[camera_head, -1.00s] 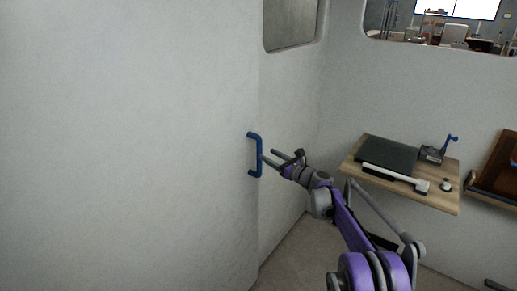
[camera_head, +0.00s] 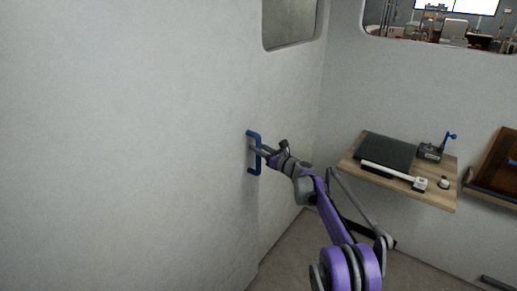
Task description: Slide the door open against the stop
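The door (camera_head: 130,150) is a large pale grey panel that fills the left and middle of the view. A blue bar handle (camera_head: 259,164) stands upright near its right edge. My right gripper (camera_head: 255,149) is at the handle, with its fingers reaching to the upper middle of the bar from the right. The fingers overlap the bar in the picture, and I cannot tell whether they are closed on it. The stop is not identifiable. My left gripper is not in view.
A wooden shelf (camera_head: 437,198) on the right wall holds a dark flat case (camera_head: 386,151), a white bar-shaped tool (camera_head: 392,174) and a small blue-handled device (camera_head: 432,152). A brown panel (camera_head: 498,165) is at the far right. Windows open above. Floor shows below.

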